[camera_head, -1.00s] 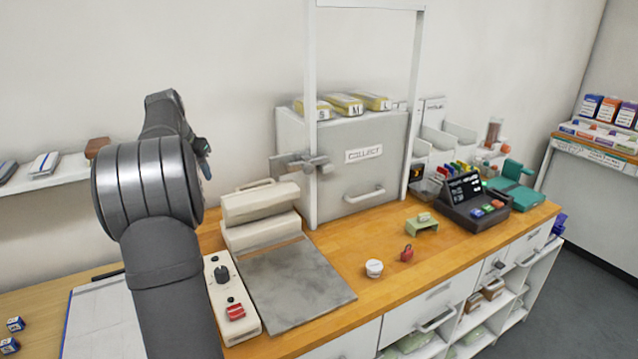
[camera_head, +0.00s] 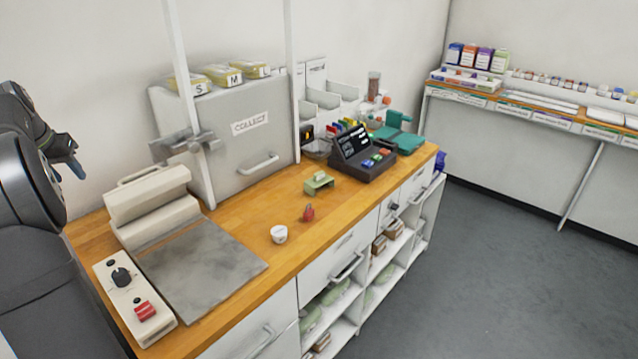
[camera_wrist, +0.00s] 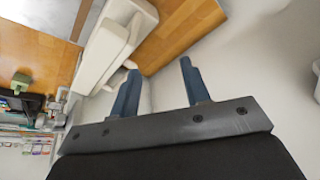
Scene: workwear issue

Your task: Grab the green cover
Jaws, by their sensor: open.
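Several green things show, and I cannot tell which is the green cover. A small green stand with a pale block on it (camera_head: 318,184) sits on the wooden counter in the head view; it also shows at the left of the wrist view (camera_wrist: 21,82). A teal-green device (camera_head: 399,140) stands at the counter's far end. Pale green packs (camera_head: 312,318) lie on the shelves below. My gripper (camera_head: 76,163) is at the left of the head view, well apart from all of these. In the wrist view its two blue fingers (camera_wrist: 160,72) are spread with nothing between them.
A cream press (camera_head: 150,205) with a grey plate and a control box (camera_head: 132,298) is nearest my arm. A grey COLLECT cabinet (camera_head: 225,145) with white posts stands behind. A white cup (camera_head: 279,234), a red padlock (camera_head: 308,213) and a dark terminal (camera_head: 362,155) are on the counter.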

